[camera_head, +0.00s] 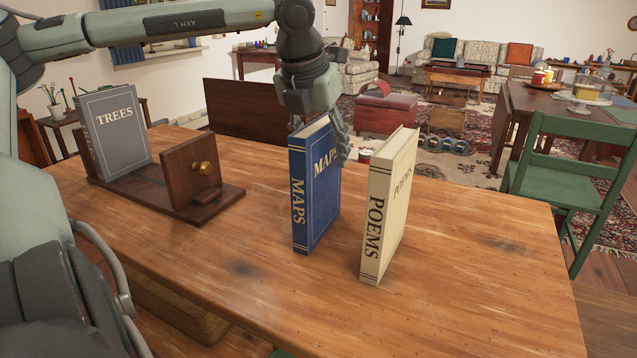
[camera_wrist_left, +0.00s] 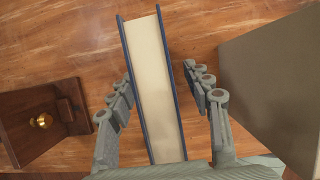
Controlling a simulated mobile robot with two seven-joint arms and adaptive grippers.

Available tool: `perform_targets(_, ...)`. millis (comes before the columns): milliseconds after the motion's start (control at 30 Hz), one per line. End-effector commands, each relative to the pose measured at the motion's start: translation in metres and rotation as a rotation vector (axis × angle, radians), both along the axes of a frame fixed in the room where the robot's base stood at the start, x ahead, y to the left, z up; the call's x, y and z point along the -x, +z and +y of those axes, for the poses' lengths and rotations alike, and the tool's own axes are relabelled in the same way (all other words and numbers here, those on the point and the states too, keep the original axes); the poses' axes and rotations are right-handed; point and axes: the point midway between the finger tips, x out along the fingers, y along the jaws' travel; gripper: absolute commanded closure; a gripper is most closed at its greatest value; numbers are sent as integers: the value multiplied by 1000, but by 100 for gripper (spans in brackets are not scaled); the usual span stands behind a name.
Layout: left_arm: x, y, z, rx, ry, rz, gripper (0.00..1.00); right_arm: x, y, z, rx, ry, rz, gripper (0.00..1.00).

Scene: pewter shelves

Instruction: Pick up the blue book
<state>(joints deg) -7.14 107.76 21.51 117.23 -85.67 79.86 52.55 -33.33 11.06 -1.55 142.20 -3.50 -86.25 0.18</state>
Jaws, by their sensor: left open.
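The blue book (camera_head: 312,200), titled MAPS, stands upright on the wooden table. It also shows in the left wrist view (camera_wrist_left: 152,85), seen from above with its cream page edges up. My left gripper (camera_head: 328,140) is above and around the top of the blue book. In the left wrist view my left gripper (camera_wrist_left: 163,92) is open, with one finger on each side of the book and a visible gap on the right side. Part of the book's upper edge is hidden by the gripper in the head view. My right gripper is not in view.
A cream POEMS book (camera_head: 388,205) stands close to the right of the blue book. A grey TREES book (camera_head: 112,133) stands in a dark wooden bookend (camera_head: 190,170) with a brass knob at left. The table's front (camera_head: 330,320) is clear. A green chair (camera_head: 570,180) stands beyond the right edge.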

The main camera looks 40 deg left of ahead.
Motion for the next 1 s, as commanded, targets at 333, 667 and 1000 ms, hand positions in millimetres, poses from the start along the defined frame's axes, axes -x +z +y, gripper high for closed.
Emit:
perform_targets(333, 0, -3, 0, 0, 0, 0, 50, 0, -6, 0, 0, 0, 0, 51)
perform_targets(667, 0, -4, 0, 0, 0, 0, 50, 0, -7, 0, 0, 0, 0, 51)
perform_targets(1000, 0, -4, 0, 0, 0, 0, 84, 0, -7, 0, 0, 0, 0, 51)
